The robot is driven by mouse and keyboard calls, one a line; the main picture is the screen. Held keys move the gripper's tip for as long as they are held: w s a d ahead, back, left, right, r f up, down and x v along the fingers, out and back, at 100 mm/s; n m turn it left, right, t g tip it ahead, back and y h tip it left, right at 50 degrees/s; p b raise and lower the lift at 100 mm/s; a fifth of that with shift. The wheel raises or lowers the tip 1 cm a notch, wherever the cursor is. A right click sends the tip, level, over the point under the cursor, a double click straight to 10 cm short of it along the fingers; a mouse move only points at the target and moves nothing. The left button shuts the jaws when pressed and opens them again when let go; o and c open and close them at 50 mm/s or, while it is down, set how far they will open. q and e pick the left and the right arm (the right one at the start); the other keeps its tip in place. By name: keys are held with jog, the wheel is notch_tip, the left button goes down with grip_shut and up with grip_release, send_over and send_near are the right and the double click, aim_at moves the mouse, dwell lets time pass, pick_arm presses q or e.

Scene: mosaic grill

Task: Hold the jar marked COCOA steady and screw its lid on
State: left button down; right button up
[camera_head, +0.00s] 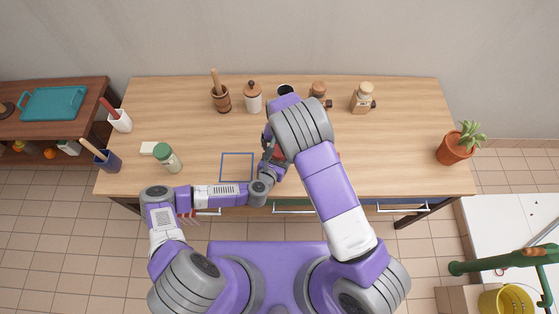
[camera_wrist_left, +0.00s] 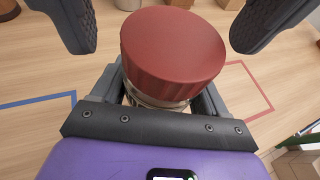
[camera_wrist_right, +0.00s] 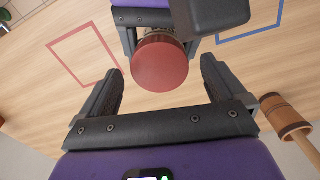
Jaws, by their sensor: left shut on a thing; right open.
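A jar with a wide dark red lid (camera_wrist_left: 172,50) stands between the fingers of my left gripper (camera_wrist_left: 158,88). The lid sits over the jar's mouth, and a strip of glassy jar shows under its rim. Whether the lid is fully tightened cannot be told. No COCOA marking shows. In the right wrist view the lid (camera_wrist_right: 158,64) is seen from above, with my left gripper shut on the jar below it. My right gripper (camera_wrist_right: 162,70) is open, its fingers apart on either side of the lid, with no clear contact.
A blue outlined square (camera_head: 237,154) lies left of my grippers, and a red outline (camera_wrist_right: 52,45) lies on the other side.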

notch_tip(320, 180, up, 11)
jog(key=shift+f, duration=0.2)
pick_arm(q)
grip_release()
jog(key=v, duration=0.7)
jog(key=shift+s+a, duration=0.15)
jog(key=shift+s, duration=0.1)
pick_arm(e)
jog(key=shift+f, duration=0.15)
pick_arm(q)
jog(key=shift+r, duration=0.15)
dwell(0.3)
